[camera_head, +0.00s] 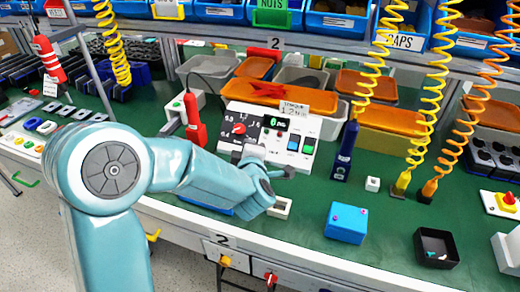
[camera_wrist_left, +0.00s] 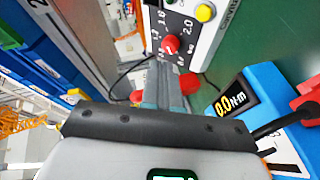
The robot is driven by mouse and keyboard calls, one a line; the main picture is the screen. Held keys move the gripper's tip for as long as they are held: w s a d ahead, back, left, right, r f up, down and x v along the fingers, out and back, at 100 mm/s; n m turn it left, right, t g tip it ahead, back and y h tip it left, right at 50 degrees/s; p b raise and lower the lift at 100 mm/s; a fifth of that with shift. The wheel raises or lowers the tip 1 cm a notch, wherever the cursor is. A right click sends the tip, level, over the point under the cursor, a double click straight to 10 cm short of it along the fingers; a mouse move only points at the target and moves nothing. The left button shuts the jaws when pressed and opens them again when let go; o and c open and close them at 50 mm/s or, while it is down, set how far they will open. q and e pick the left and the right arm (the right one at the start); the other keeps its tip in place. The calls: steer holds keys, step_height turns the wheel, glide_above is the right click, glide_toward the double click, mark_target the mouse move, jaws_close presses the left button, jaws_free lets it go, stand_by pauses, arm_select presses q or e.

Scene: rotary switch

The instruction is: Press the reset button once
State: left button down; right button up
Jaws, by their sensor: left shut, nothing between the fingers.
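A white control box (camera_head: 308,127) stands on the green bench in the head view. Its black dial face has a red knob (camera_head: 239,129) and a scale. A green display, a blue switch (camera_head: 294,142) and a green switch (camera_head: 308,145) sit to its right. My left gripper (camera_head: 252,154) is shut and empty in front of the box's lower part, partly covering it. In the left wrist view its fingers (camera_wrist_left: 163,72) point toward the red knob (camera_wrist_left: 170,45); contact cannot be told. A yellow button (camera_wrist_left: 205,12) shows beside the scale. No button is readably marked reset. My right gripper is not in view.
A blue box (camera_head: 347,223) and a black tray (camera_head: 436,248) stand to the right on the bench. Tools on coiled yellow cords hang right of the control box. A red screwdriver (camera_head: 194,120) stands left of it. Bins line the back.

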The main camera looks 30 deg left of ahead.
arm_select(q)
steer(key=shift+f, duration=0.1)
steer(key=w+f+b, duration=0.1)
steer(key=w+f, duration=0.1)
steer(key=w+a+f+b, duration=0.1)
steer(key=w+f+b, duration=0.1)
steer(key=w+f, duration=0.1)
steer(key=shift+a+f, duration=0.15)
steer(key=shift+f, duration=0.1)
steer(key=shift+w+a+f+b, duration=0.1)
steer(key=shift+w+f+b, duration=0.25)
steer(key=shift+w, duration=0.2)
stand_by(0.4)
stand_by(1.1)
steer(key=shift+w+f+b, duration=0.25)
steer(key=shift+w+b, duration=0.05)
steer(key=shift+b, duration=0.15)
steer(key=shift+w+a+f+b, duration=0.15)
steer(key=shift+w+f+b, duration=0.1)
steer(key=shift+f+b, duration=0.1)
stand_by(0.6)
steer(key=shift+r, duration=0.15)
steer(key=shift+s+r, duration=0.45)
steer(key=shift+s, duration=0.1)
